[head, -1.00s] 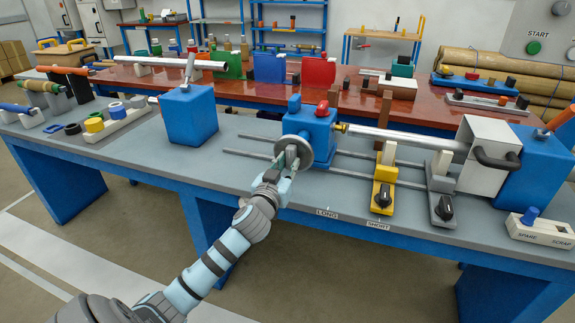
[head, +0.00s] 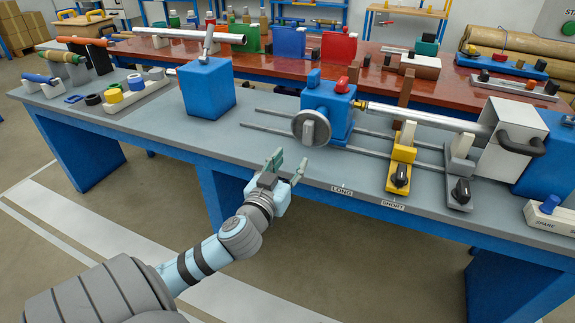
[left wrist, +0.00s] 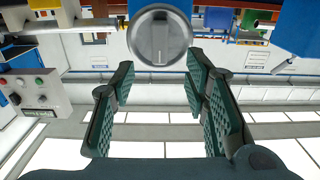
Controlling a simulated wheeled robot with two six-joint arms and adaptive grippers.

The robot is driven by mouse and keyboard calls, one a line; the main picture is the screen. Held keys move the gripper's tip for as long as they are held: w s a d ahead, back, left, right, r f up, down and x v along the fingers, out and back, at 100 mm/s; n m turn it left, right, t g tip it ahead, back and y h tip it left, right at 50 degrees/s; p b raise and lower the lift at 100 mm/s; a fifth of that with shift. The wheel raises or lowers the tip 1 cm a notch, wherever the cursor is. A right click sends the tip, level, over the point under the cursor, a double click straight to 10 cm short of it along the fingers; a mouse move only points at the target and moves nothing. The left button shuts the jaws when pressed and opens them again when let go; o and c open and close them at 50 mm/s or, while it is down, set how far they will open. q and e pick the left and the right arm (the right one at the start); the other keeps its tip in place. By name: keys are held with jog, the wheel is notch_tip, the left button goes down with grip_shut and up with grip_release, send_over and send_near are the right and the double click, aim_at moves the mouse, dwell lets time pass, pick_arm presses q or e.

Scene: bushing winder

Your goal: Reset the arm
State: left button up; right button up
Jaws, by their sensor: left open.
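My left gripper (head: 288,164) is open and empty. It is in front of the bench edge, below and left of the round grey wheel (head: 311,128) on the blue winder headstock (head: 338,118). In the left wrist view its open fingers (left wrist: 165,105) stand apart, with the wheel (left wrist: 159,36) and its raised bar beyond them, not touching. A long metal shaft (head: 418,117) runs from the headstock to the grey block (head: 503,135) at the right. My right gripper is not in view.
A blue box with a lever (head: 208,90) stands left of the headstock. A yellow stop (head: 400,160) and a grey stop (head: 459,170) sit on the rails. Tape rolls in a tray (head: 140,95) lie at the left. The floor before the bench (head: 200,175) is clear.

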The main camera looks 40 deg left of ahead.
pick_arm(q)
jog(key=shift+s+d, duration=0.25)
jog(key=shift+s, duration=0.35)
